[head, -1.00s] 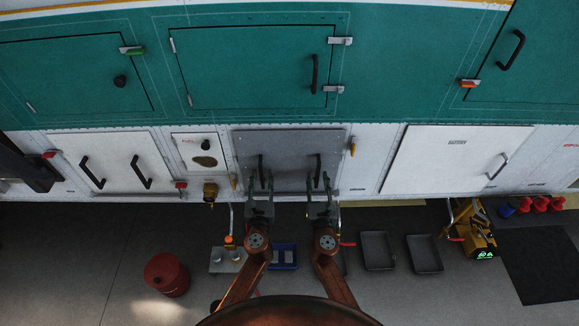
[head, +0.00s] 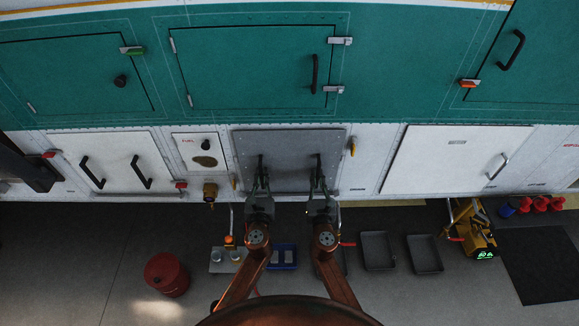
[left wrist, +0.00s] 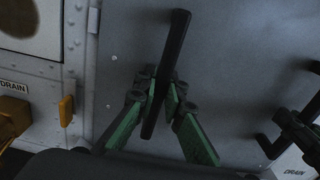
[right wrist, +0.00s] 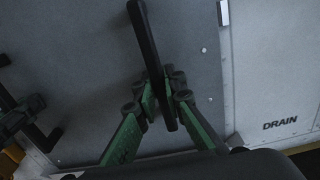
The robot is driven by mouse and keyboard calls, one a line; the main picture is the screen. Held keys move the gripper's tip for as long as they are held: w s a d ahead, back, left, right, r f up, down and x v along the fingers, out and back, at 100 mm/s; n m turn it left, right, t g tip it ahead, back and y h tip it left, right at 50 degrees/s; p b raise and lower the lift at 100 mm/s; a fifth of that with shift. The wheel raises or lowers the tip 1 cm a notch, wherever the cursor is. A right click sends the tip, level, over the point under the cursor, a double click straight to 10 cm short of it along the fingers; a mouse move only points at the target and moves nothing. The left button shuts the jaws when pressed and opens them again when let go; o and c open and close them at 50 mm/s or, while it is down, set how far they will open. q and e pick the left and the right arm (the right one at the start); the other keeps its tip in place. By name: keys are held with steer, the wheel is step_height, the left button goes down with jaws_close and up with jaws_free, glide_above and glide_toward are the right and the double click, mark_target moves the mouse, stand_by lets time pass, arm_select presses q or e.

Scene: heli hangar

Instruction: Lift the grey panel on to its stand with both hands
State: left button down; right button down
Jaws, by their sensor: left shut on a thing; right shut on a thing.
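The grey panel (head: 290,142) stands nearly upright against the white lower side of the aircraft in the head view, with two black handles. My left gripper (head: 261,184) is shut on the panel's left handle (left wrist: 177,42), low on the bar. My right gripper (head: 319,184) is shut on the right handle (right wrist: 143,30), also low on its bar. Both wrist views show the green-backed fingers around the bars and the riveted panel face (left wrist: 230,60) behind. I cannot make out the panel's stand in these frames.
A tray with light items (head: 228,267), a blue bin (head: 273,255) and dark trays (head: 378,265) lie on the floor near my arms. A red drum (head: 166,277) stands left, a yellow machine (head: 472,232) right. A yellow handle (head: 352,147) sits beside the panel's right edge.

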mark_target(262, 173)
arm_select(q)
steer(key=shift+r, duration=0.1)
arm_select(e)
steer(key=shift+r, duration=0.15)
stand_by(0.6)
